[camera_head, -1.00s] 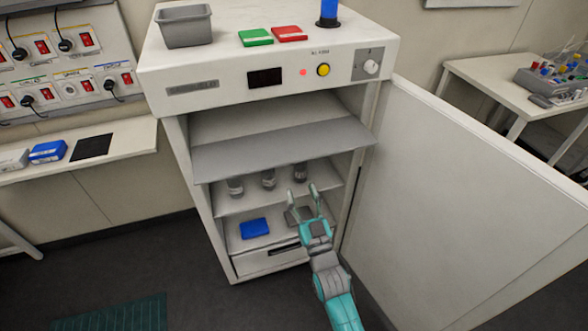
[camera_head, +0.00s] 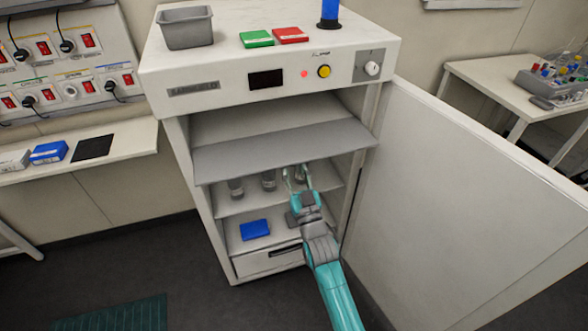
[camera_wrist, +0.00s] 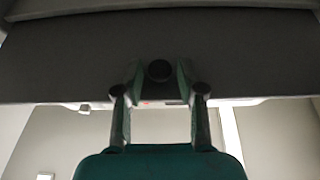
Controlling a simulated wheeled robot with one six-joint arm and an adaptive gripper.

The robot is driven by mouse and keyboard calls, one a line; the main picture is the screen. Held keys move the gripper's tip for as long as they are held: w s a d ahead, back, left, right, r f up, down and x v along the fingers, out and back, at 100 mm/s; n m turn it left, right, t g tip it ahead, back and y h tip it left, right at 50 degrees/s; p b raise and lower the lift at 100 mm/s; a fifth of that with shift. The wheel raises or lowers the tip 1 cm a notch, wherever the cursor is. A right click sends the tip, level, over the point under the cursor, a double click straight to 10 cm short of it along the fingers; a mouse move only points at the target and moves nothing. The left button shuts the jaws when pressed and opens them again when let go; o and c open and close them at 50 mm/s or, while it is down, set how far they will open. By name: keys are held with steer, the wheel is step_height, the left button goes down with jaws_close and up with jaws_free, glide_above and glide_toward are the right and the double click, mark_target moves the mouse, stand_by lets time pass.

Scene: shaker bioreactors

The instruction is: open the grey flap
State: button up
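The grey flap (camera_head: 283,150) hangs slanted across the upper front of the open cabinet. In the wrist view it is a broad dark panel (camera_wrist: 70,60) across the upper half. My gripper (camera_head: 297,170) is just below the flap's lower edge, near its right side in the body camera view. Its fingers (camera_wrist: 159,76) are apart in the wrist view, in front of the panel. A dark round thing shows between the fingertips; I cannot tell whether it is part of the flap or whether the fingers touch it.
Several glass vessels (camera_head: 236,188) stand on the shelf below the flap, one close behind my gripper. A blue box (camera_head: 254,229) lies on the lower shelf, above a drawer (camera_head: 270,261). The big white door (camera_head: 450,190) stands open to the right.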

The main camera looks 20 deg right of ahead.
jaws_close()
steer(key=shift+s+r, duration=0.1)
steer(key=shift+r, duration=1.25)
steer(key=shift+o, duration=2.3)
jaws_free()
steer(key=shift+s+f, duration=0.1)
steer(key=shift+s+f, duration=0.1)
steer(key=shift+s, duration=0.1)
steer(key=v, duration=1.1)
steer(key=shift+s+f, duration=0.15)
